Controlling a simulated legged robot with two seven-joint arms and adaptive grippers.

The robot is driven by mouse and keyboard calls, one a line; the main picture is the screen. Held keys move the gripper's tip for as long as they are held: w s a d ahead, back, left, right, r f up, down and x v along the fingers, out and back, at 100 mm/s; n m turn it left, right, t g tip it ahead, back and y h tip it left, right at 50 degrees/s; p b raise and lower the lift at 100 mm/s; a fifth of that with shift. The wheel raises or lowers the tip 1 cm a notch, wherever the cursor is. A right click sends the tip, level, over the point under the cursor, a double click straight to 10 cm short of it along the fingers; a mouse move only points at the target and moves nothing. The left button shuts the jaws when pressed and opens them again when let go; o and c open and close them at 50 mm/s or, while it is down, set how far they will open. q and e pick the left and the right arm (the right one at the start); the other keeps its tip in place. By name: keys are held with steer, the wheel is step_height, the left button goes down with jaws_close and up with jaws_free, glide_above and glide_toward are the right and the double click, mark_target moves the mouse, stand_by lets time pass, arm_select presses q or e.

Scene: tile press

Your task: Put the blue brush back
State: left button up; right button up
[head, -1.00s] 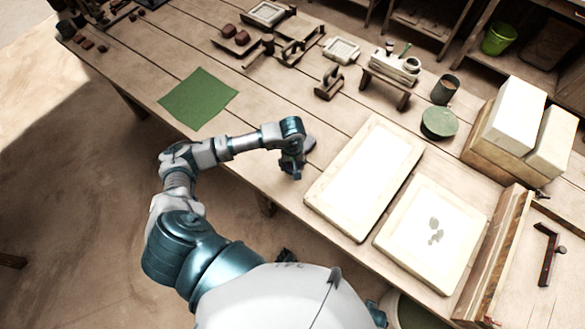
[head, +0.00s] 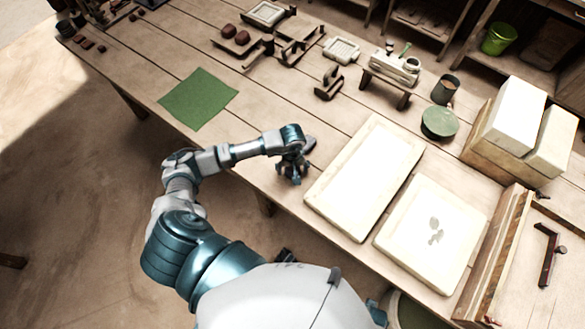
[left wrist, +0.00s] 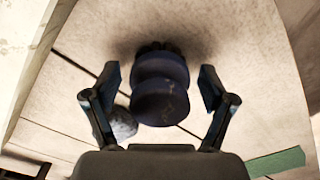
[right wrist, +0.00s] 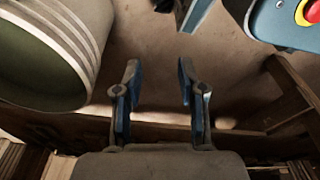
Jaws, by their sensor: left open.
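The blue brush (left wrist: 160,90) shows in the left wrist view as a dark blue rounded handle with dark bristles at its far end, close to the tabletop. My left gripper (left wrist: 160,78) is open, with one finger on each side of the brush and a visible gap to both. In the head view my left gripper (head: 291,172) is low at the table's front edge, left of the cream boards, and mostly hides the brush. My right gripper (right wrist: 158,75) is open and empty in the right wrist view, with the floor behind it.
A grey lump (left wrist: 122,122) lies beside the brush. A pale board (head: 318,196) is close right of my left gripper. A green cloth (head: 198,98) lies to the left. A small stand (head: 388,88) with pots is farther back. A bucket (right wrist: 85,50) is left of my right gripper.

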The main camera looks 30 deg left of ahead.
arm_select(q)
step_height(320, 180, up, 12)
steer(key=shift+r, duration=0.1)
stand_by(0.7)
